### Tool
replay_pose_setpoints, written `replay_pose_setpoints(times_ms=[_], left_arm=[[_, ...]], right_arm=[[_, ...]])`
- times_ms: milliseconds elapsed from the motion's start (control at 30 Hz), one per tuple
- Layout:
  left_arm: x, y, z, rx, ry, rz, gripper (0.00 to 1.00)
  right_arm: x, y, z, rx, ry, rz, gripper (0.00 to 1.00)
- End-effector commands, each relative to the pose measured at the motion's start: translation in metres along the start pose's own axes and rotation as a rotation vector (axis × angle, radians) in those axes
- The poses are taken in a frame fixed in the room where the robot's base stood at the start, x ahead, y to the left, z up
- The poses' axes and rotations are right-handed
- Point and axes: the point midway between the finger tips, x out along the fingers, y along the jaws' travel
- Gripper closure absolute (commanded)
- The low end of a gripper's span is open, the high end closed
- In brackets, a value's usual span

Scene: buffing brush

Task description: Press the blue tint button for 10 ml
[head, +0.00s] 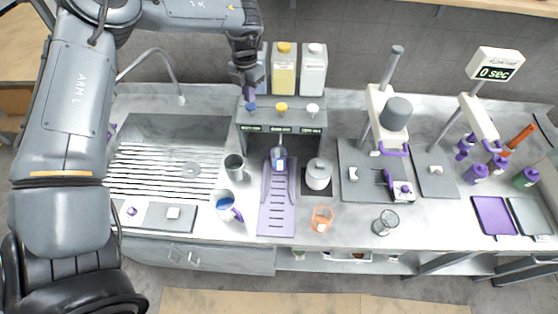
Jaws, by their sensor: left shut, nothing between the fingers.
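The dispenser (293,101) stands at the back of the counter and carries blue, yellow and white bottles, each above its own button. The blue tint button (251,106) is at the left of its top. The yellow button (281,107) and white button (312,108) are to its right. My left gripper (249,98) is shut and empty, pointing down right above or touching the blue button; I cannot tell which. It partly hides the blue bottle (262,75). A bottle with a blue label (278,158) stands on the purple tray (276,213) under the dispenser. My right gripper is out of view.
A sink (165,150) lies left. A grey cup (234,167), a cup with blue contents (224,203), a white jar (318,173), an orange beaker (321,218) and a glass jar (385,222) stand around the tray. Two stands (386,105) rise at right.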

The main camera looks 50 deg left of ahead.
Motion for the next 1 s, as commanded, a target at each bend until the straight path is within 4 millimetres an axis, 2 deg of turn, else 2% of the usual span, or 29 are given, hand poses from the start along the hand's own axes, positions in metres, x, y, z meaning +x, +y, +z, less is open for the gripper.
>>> replay_pose_setpoints(times_ms=[267,700,1000], left_arm=[[-0.013,0.000,0.000,0.000,-0.001,0.001,1.00],[-0.055,0.000,0.000,0.000,0.000,0.001,1.00],[-0.060,0.000,0.000,0.000,0.000,0.000,1.00]], right_arm=[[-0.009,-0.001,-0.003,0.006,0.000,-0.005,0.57],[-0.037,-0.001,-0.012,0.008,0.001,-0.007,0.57],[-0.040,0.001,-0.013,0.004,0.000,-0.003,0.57]])
